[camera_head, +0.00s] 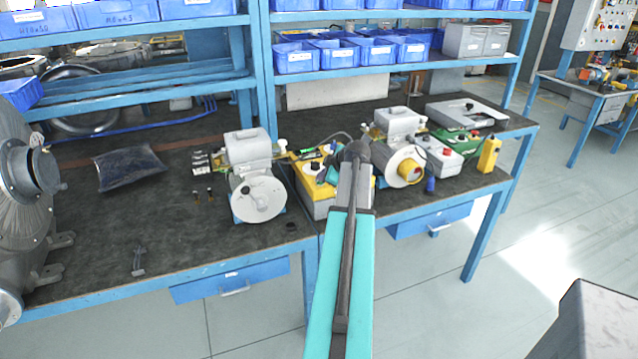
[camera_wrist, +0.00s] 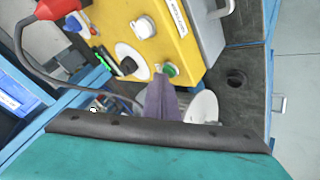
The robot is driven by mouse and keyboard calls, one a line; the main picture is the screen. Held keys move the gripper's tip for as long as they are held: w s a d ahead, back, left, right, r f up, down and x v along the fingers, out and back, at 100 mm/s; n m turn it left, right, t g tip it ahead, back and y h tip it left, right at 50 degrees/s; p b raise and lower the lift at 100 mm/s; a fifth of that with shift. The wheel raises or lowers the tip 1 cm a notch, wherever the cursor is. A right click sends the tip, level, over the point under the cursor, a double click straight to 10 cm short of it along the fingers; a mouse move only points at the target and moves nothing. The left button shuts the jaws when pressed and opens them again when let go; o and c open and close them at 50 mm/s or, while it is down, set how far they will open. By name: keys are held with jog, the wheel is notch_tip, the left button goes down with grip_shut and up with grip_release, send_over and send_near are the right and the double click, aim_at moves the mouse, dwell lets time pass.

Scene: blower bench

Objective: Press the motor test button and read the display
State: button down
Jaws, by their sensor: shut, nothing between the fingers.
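A yellow control box (camera_head: 318,205) stands on the bench in the middle of the head view, partly hidden by my arm. In the wrist view the yellow box (camera_wrist: 195,45) shows a green button (camera_wrist: 171,69), a white button (camera_wrist: 145,27) and a black knob (camera_wrist: 128,65) on a white round plate. My gripper (camera_wrist: 161,82) is shut and empty, its tips right by the green button. I cannot tell whether they touch it. In the head view my arm hides most of the gripper. No readable display shows; a small label (camera_wrist: 178,14) is too blurred to read.
A grey motor unit (camera_head: 258,195) stands left of the box, and another with a yellow hub (camera_head: 405,168) stands right. A red plug (camera_wrist: 62,8) on a grey cable lies near the box. A yellow handheld device (camera_head: 489,154) stands far right.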

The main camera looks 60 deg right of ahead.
jog(key=shift+r, duration=0.75)
notch_tip(320, 180, up, 5)
jog(key=shift+p, duration=0.65)
dwell(1.0)
